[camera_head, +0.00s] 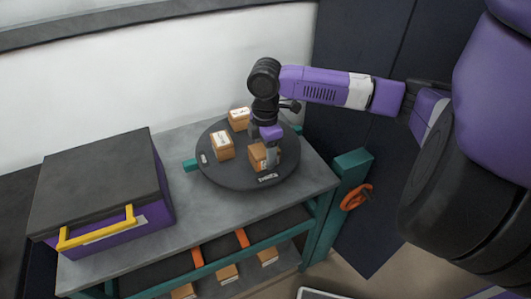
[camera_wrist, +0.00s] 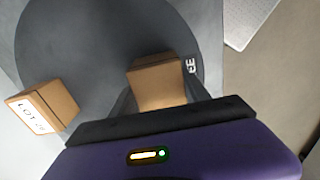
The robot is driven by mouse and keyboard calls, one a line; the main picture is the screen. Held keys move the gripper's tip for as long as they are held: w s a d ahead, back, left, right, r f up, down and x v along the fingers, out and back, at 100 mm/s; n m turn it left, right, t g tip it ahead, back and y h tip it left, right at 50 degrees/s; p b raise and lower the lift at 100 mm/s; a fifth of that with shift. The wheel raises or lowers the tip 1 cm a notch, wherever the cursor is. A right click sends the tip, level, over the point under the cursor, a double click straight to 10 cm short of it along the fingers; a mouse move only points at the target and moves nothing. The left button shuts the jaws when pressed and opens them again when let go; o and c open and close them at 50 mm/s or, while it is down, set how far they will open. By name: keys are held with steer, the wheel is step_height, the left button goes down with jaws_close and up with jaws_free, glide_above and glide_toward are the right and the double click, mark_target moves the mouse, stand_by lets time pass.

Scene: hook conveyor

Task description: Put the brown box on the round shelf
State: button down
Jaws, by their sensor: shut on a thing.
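The round shelf (camera_head: 222,177) is a dark disc on top of a grey workbench; it also fills much of the wrist view (camera_wrist: 95,40). My gripper (camera_head: 270,156) points down over its front right part and is shut on a brown box (camera_head: 257,159). In the wrist view this box (camera_wrist: 157,84) sits between the two fingers, over the disc near its edge. I cannot tell whether it touches the disc or hangs just above it. Two other brown boxes with white labels stand on the disc, one at the left (camera_head: 222,147) and one at the back (camera_head: 239,118).
A purple case (camera_head: 155,205) with a black lid and yellow handle stands on the left of the grey bench (camera_head: 225,210). Several brown boxes (camera_head: 227,273) lie on a lower level with orange dividers. A teal post with an orange handwheel (camera_head: 356,196) stands at the right.

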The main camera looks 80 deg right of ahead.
steer(key=shift+f, duration=0.45)
steer(key=shift+c, duration=2.2)
jaws_free()
steer(key=shift+r, duration=0.1)
step_height(320, 180, up, 8)
steer(key=shift+f+b, duration=0.15)
steer(key=shift+b, duration=0.5)
steer(key=shift+w, duration=0.1)
